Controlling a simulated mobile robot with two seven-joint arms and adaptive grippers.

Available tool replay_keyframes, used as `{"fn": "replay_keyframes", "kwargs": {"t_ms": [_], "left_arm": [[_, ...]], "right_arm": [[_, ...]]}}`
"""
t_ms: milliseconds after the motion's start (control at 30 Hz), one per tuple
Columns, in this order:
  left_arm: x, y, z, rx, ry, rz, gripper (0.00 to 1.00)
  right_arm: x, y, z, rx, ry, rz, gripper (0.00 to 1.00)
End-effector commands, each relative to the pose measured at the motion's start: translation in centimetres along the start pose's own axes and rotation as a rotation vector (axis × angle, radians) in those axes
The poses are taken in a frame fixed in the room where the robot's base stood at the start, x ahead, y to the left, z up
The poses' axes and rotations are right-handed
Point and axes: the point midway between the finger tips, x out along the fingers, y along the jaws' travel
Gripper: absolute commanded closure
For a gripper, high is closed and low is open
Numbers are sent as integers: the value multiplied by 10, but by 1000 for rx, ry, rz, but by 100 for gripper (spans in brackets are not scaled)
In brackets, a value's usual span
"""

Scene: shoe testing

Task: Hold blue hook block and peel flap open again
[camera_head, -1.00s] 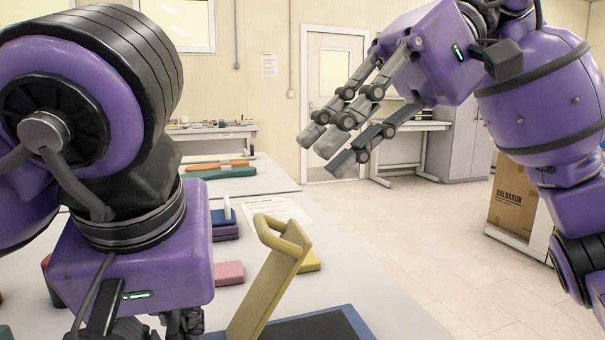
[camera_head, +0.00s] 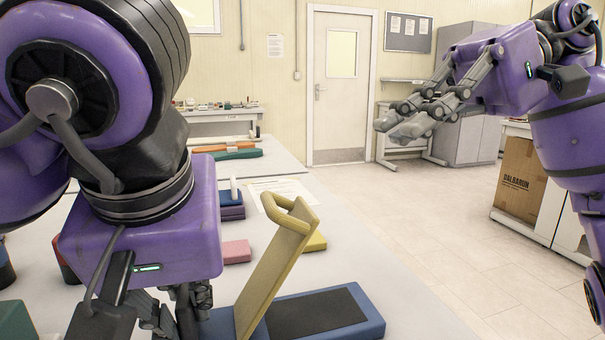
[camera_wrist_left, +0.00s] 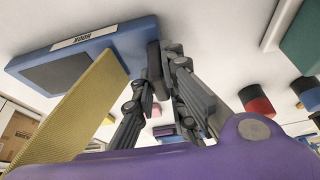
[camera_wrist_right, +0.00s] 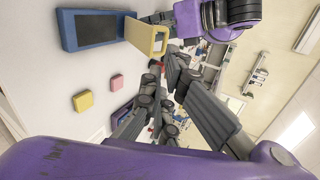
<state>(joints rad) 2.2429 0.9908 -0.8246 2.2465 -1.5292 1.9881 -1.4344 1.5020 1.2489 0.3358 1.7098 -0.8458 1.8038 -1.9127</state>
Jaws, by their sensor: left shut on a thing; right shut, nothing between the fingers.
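The blue hook block (camera_head: 367,325) lies on the table with a dark pad on top. It also shows in the left wrist view (camera_wrist_left: 115,45), with a white "HOOK" label on its edge. Its yellow-tan flap (camera_head: 268,275) stands up at a slant, with a loop handle (camera_head: 290,214) at its free end. My left gripper (camera_wrist_left: 163,58) is shut on the end of the block beside the flap's base. In the head view my left arm partly covers that end. My right gripper (camera_head: 400,130) is shut and empty, raised in the air right of the flap and apart from it.
A pink block (camera_head: 237,251), a yellow block (camera_head: 316,242) and a blue-and-purple stack (camera_head: 231,205) lie behind the flap. Red and blue cylinders (camera_wrist_left: 256,101) show in the left wrist view. Open floor (camera_head: 430,220) lies right of the table.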

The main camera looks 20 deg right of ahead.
Motion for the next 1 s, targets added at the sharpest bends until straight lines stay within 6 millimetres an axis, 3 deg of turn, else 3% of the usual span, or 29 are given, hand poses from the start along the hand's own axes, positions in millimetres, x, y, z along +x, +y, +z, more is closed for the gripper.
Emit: {"fn": "replay_keyframes", "kwargs": {"t_ms": [67,167,700,1000], "left_arm": [[0,0,0,1,-1,0,100],[0,0,0,1,-1,0,100],[0,0,0,1,-1,0,100],[0,0,0,1,0,0,100]], "right_arm": [[-6,-5,4,-29,2,-30,100],[1,-7,5,-54,-3,-38,100],[106,-11,5,-54,-3,-36,100],[131,-12,5,-54,-1,-36,100]]}}
